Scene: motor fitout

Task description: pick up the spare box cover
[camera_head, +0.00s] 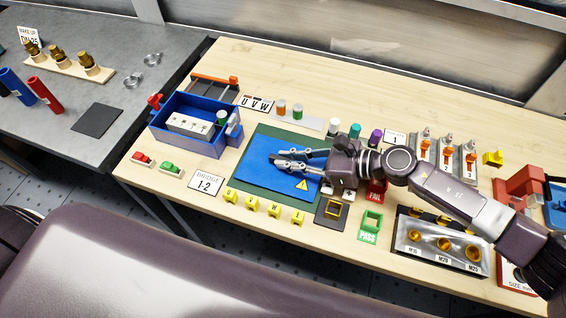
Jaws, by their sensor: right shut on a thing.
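The spare box cover (262,176) is a flat blue plate with a yellow warning triangle near its right corner. It is at the dark green mat (252,150) in the middle of the wooden bench; whether it touches the mat is unclear. My right gripper (277,159) reaches in from the right over the cover. My left gripper is not in view.
A blue open box (187,149) stands left of the mat. Coloured posts stand behind the mat. A green PASS frame (371,222) and a tray of brass fittings (443,244) are to the right.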

